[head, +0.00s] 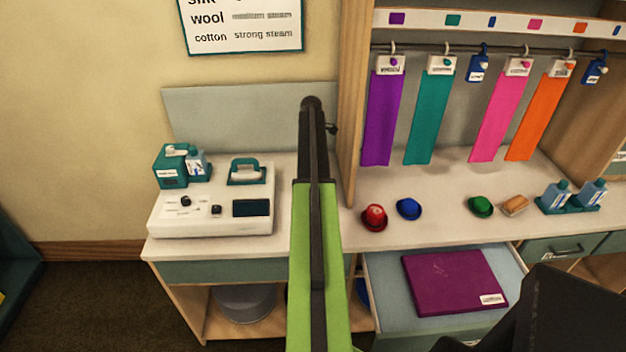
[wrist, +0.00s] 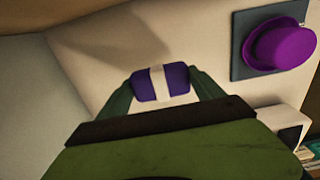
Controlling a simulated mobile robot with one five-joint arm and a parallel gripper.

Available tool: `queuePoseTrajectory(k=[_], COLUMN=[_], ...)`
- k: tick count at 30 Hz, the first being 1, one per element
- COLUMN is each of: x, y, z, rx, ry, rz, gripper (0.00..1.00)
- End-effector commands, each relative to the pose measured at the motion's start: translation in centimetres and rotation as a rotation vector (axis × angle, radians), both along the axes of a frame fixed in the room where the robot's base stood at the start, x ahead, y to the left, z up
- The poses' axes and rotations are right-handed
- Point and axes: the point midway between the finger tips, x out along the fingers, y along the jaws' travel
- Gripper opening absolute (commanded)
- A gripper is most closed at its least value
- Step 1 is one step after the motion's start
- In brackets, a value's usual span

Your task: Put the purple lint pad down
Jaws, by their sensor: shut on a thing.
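The purple lint pad (wrist: 145,86) has a pale band around it and shows in the middle of the wrist view. My gripper (wrist: 161,87) is shut on it, with a green finger at each side. A pale surface lies beyond the pad, with a soft shadow on it up and left. I cannot tell whether the pad touches that surface. In the head view my arm covers the middle, and the fingers and pad are not visible.
In the wrist view a purple hat (wrist: 278,46) sits on a dark grey square (wrist: 241,68). In the head view, small red (head: 374,217) and blue (head: 408,208) hats stand on the counter, above an open drawer with a purple folded item (head: 452,278). A white steam station (head: 212,212) stands left.

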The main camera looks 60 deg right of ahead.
Motion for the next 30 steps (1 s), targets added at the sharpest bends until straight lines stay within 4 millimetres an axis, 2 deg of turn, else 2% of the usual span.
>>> queuePoseTrajectory(k=[5, 13, 20, 24, 25, 30], x=[0.0, -0.1, -0.1, -0.1, -0.1, -0.1], y=[0.0, -0.2, -0.4, -0.4, -0.4, -0.4], z=[-0.6, -5.2, -4.7, -5.2, -5.2, -5.1], rx=[0.000, 0.000, 0.000, 0.000, 0.000, 0.000], ry=[0.000, 0.000, 0.000, 0.000, 0.000, 0.000], rz=[-0.001, -0.001, -0.001, -0.001, -0.001, -0.002], gripper=[0.44, 0.44, 0.44, 0.44, 0.78, 0.98])
